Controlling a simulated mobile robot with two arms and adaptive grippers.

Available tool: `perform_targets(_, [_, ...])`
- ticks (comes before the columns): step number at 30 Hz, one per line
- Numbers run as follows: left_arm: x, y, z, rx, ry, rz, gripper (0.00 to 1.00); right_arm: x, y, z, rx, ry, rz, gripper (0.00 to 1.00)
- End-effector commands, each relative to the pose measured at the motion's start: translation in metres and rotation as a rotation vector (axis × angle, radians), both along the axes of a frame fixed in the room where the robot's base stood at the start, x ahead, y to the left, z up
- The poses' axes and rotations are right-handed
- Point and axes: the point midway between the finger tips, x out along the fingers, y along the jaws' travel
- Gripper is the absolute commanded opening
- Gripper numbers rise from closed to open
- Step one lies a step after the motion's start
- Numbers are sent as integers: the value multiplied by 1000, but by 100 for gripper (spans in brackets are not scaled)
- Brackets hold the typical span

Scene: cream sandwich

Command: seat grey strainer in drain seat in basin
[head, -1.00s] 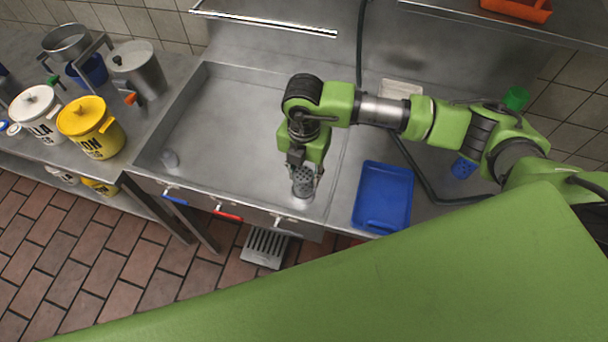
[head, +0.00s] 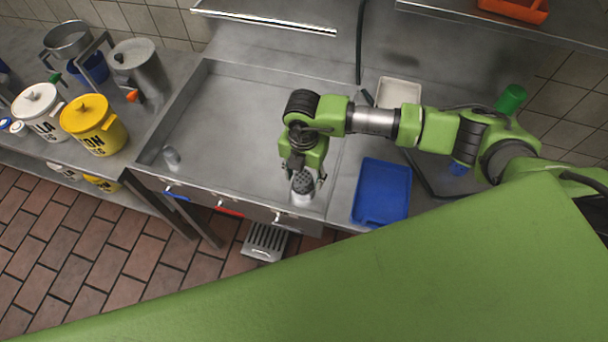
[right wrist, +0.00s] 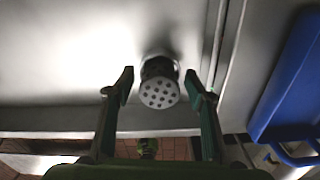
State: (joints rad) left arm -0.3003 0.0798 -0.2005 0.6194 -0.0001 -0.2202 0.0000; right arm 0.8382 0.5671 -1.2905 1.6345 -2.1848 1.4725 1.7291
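The grey strainer (head: 303,184), with a perforated round end, stands at the front right corner of the steel basin (head: 235,110). A pale round drain seat (head: 301,199) shows at its foot. I cannot tell how deep the strainer sits in it. My right gripper (head: 306,178) is around the strainer from above, and its fingers are spread. In the right wrist view the strainer's holed end (right wrist: 160,93) lies between the fingertips (right wrist: 159,84), with a gap on each side. My left gripper is not in view.
A small grey cylinder (head: 171,157) stands at the basin's front left. A blue tray (head: 382,192) lies on the counter right of the basin. A pale tray (head: 398,92) is behind my right arm. Yellow (head: 94,124) and white (head: 38,105) pots stand at left. The basin's middle is clear.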

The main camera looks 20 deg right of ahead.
Motion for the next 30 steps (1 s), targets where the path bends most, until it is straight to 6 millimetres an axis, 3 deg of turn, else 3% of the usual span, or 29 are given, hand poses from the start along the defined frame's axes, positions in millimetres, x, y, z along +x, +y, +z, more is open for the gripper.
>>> perform_targets(8, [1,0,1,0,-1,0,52,1,0,7,1,-2,0,50])
perform_targets(22, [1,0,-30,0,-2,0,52,1,1,97,2,-6,2,50])
perform_targets(30, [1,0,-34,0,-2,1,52,0,1,122,0,0,1,50])
